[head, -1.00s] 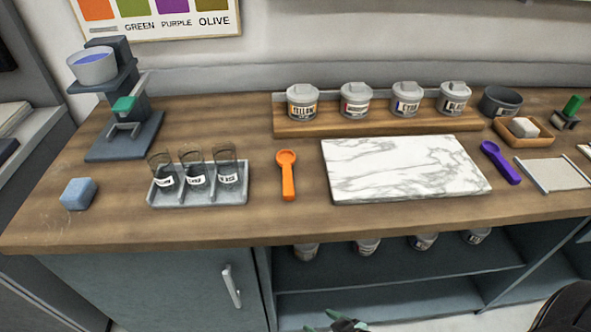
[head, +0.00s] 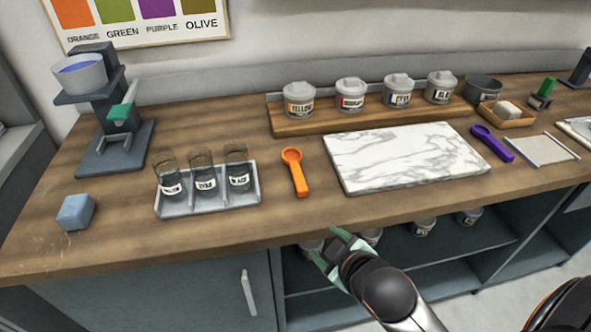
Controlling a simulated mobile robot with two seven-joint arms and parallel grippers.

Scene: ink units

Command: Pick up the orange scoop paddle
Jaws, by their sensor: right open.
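The orange scoop paddle (head: 296,173) lies flat on the wooden counter. Its round head points to the back and its handle points to the front edge. It sits between the tray of glasses and the marble slab, touching neither. My right gripper (head: 328,248), with green fingers, is just in front of the counter's front edge, below and slightly right of the scoop. It is open and empty, apart from the scoop. My left gripper is not in view.
A grey tray (head: 207,205) with three labelled glasses stands left of the scoop. A marble slab (head: 400,157) lies to the right, a purple scoop (head: 492,143) beyond it. Lidded pots stand on a wooden riser (head: 330,122) behind. A blue block (head: 75,212) lies at the left. Counter around the scoop is clear.

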